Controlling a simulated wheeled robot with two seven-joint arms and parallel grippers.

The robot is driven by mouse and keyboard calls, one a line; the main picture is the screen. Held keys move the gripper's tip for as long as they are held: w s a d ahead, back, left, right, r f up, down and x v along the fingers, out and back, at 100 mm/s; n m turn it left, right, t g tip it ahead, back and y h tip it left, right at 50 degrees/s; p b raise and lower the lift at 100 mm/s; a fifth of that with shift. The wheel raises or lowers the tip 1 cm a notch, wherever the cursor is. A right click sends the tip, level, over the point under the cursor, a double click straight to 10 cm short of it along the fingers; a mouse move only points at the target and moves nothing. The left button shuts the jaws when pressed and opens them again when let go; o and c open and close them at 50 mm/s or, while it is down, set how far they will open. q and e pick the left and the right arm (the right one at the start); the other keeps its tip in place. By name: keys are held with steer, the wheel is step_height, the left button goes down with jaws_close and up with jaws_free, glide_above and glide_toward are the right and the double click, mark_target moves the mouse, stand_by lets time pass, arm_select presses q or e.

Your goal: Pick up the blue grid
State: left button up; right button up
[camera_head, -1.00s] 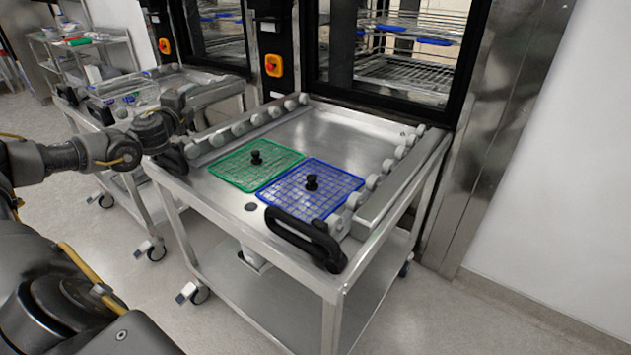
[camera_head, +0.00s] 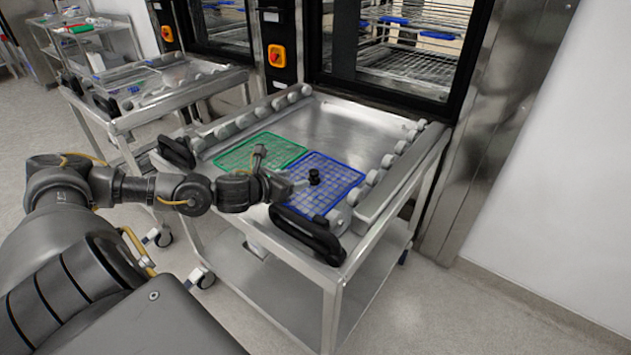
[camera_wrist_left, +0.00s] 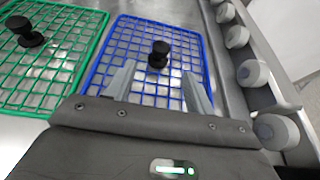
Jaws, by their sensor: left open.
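The blue grid (camera_head: 335,179) lies flat on the steel cart top, with a black knob (camera_head: 314,177) standing at its middle. My left gripper (camera_head: 285,170) is open and empty, over the left part of the blue grid in the head view. In the left wrist view its two fingers (camera_wrist_left: 158,88) point toward the knob (camera_wrist_left: 158,55), which stands beyond the tips and between their lines. The blue grid also shows there (camera_wrist_left: 185,52), its near edge hidden by the gripper body. My right gripper is not in view.
A green grid (camera_head: 284,150) lies directly left of the blue one; its knob (camera_wrist_left: 27,32) shows in the wrist view. Rollers (camera_head: 372,177) line both sides of the cart. Black handles (camera_head: 307,232) stand at its front edge. An open washer (camera_head: 390,60) is behind.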

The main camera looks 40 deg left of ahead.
mark_target(310, 174)
arm_select(q)
steer(key=x, duration=0.4)
steer(key=shift+w+f, duration=0.15)
steer(key=shift+w, duration=0.2)
steer(key=shift+w+p, duration=0.35)
steer(key=shift+w, duration=0.05)
steer(key=x, duration=0.3)
steer(key=shift+w+d+f, duration=0.1)
steer(key=shift+w+f, duration=0.1)
steer(key=shift+w, duration=0.1)
steer(key=shift+w+f, duration=0.2)
steer(key=shift+w, duration=0.15)
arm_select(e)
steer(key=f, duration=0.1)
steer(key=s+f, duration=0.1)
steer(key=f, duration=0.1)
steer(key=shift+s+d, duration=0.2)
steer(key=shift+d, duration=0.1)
arm_select(q)
jaws_close()
